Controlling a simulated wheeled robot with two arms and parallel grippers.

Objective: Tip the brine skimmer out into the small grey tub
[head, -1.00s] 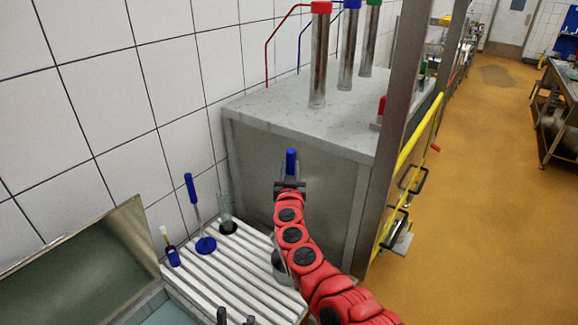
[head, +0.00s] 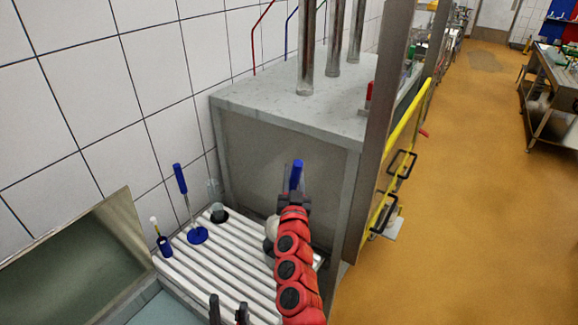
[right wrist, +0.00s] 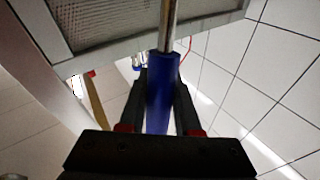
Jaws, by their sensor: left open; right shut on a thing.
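My right gripper (head: 294,196) is shut on a blue handle (head: 297,174), in front of the steel block. In the right wrist view the blue handle (right wrist: 161,95) sits between the fingers and a metal shaft (right wrist: 168,25) runs out from it. This fits the brine skimmer, but its bowl is not clearly seen. A pale, rounded grey thing (head: 271,228) shows just left of my red arm, partly hidden by it. I cannot tell whether it is the skimmer's bowl or the small grey tub. My left gripper (head: 228,312) is open and empty at the bottom edge.
A ribbed drainboard (head: 215,262) holds a blue-handled tool with a round foot (head: 197,235), a small blue bottle (head: 164,245) and a glass vessel (head: 218,213). A sink (head: 75,260) lies left. The steel block (head: 270,112) stands behind, carrying tall tubes.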

